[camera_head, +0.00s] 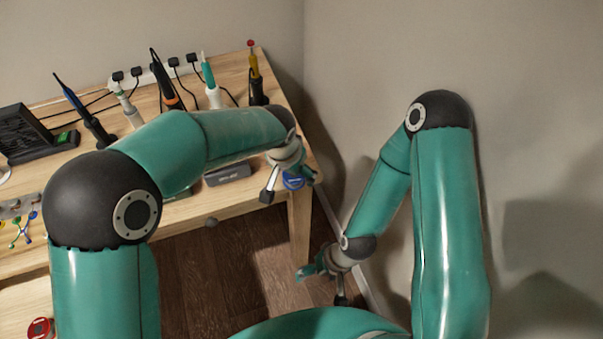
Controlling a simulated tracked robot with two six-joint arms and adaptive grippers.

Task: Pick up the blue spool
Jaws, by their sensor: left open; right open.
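The blue spool (293,182) sits near the front right corner of the wooden workbench. My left gripper (289,190) is open right above and around it, with one finger on each side of the spool in this view. The gripper partly hides the spool, and I cannot tell whether the fingers touch it. My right gripper (320,287) is open and empty, low beside the bench's front right leg, near the wall.
Several soldering-type tools in stands, one a green-tipped iron (209,80), line the back of the bench (240,90). A grey box (227,175) lies left of the spool. A red spool (41,328) shows at lower left. The wall (345,60) closes off the right side.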

